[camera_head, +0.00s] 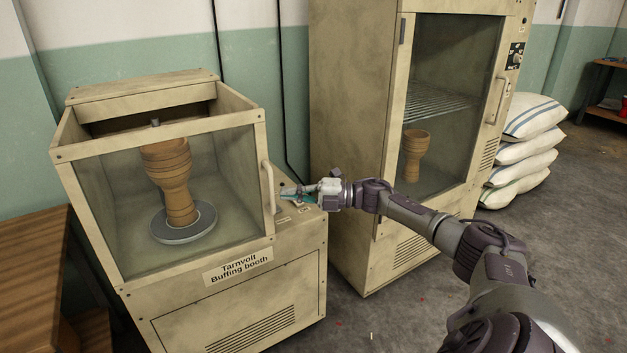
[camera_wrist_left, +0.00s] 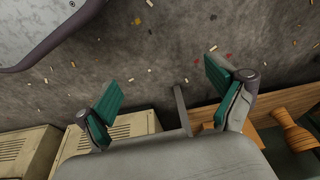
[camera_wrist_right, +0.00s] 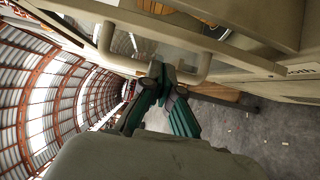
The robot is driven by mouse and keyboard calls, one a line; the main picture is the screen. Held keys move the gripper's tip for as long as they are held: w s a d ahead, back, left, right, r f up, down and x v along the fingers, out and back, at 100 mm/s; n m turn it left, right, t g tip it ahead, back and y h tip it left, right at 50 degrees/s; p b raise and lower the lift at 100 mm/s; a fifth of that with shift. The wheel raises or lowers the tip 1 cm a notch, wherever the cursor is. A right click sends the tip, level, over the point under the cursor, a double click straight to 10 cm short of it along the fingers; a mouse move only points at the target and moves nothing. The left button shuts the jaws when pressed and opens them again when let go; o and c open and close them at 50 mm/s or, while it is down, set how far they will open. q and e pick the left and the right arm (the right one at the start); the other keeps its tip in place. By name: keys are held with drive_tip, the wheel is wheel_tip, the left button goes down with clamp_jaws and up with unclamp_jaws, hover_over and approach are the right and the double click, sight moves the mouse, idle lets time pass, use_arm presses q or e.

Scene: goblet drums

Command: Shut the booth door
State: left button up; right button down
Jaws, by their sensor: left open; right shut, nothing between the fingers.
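The buffing booth (camera_head: 240,265) is a beige cabinet with a clear front door (camera_head: 115,215). The door has a pale upright handle (camera_head: 268,188) at its right edge, which also shows close up in the right wrist view (camera_wrist_right: 203,70). The door stands about in line with the booth's front; I cannot tell whether a small gap is left. My right gripper (camera_head: 288,191) is shut and empty, just right of the handle. In the right wrist view its fingertips (camera_wrist_right: 163,78) are at the handle; contact is unclear. My left gripper (camera_wrist_left: 162,85) is open and empty, above the floor.
A wooden table (camera_head: 30,270) is at the left.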

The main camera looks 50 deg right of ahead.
use_arm(q)
drive_tip(key=w+b+v, duration=0.1)
drive_tip(key=b+v, duration=0.1)
drive_tip(key=v, duration=0.4)
drive_tip(key=w+b+v, duration=0.2)
drive_tip(key=v, duration=0.4)
drive_tip(key=shift+s+r+t+b, duration=0.35)
drive_tip(key=shift+r+t, duration=0.05)
use_arm(e)
drive_tip(key=w+d, duration=0.3)
drive_tip(key=d, duration=0.6)
drive_tip(key=shift+w+f, duration=0.25)
use_arm(q)
drive_tip(key=shift+f, duration=0.1)
